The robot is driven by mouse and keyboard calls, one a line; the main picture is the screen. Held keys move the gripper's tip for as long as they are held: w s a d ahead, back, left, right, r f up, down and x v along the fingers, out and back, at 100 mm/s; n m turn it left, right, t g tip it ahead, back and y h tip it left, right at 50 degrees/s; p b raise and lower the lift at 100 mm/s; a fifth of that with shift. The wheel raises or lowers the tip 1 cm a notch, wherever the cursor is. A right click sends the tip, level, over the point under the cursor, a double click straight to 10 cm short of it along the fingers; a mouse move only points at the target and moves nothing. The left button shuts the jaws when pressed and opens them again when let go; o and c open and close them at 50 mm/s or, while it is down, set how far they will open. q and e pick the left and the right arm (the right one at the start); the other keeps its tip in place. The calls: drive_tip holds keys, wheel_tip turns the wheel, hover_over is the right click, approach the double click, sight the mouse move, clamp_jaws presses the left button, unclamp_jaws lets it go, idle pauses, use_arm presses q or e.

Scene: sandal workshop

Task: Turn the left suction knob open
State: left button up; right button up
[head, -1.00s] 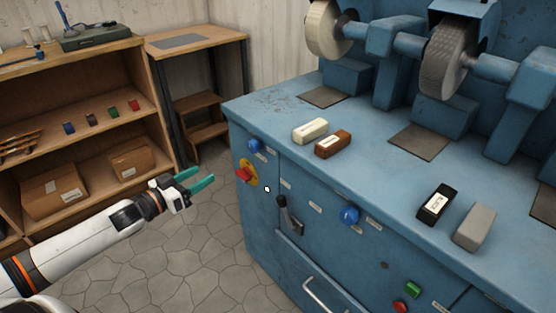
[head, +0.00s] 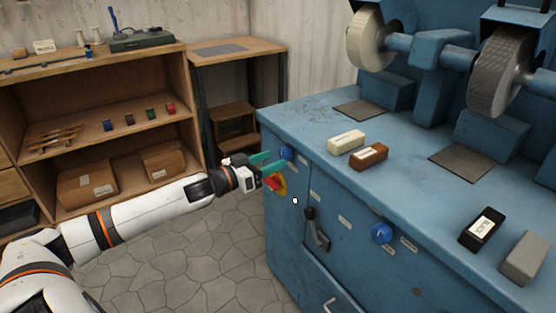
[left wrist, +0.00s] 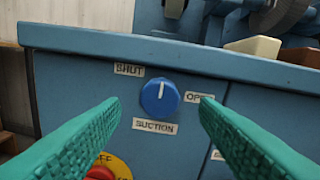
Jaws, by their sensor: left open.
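The left suction knob (head: 286,153) is a round blue knob on the front of the blue machine, near its left corner. In the left wrist view the knob (left wrist: 160,97) carries a white pointer line that points nearly straight up. The labels around it read SHUT at upper left, OPEN at right and SUCTION below. My left gripper (head: 268,160) is open, with teal fingers close in front of the knob. In the wrist view the fingers stand apart to the left and right of the knob, and nothing is between them. My right gripper is not in view.
A red switch on a yellow plate (left wrist: 104,168) sits just below the knob. A second blue knob (head: 381,233) and a dark lever (head: 315,228) are further right on the front. Several bars lie on the machine's top (head: 310,118). A wooden shelf (head: 120,90) stands at the left.

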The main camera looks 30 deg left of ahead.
sight(282, 156)
use_arm(q)
drive_tip(key=shift+x, duration=1.55)
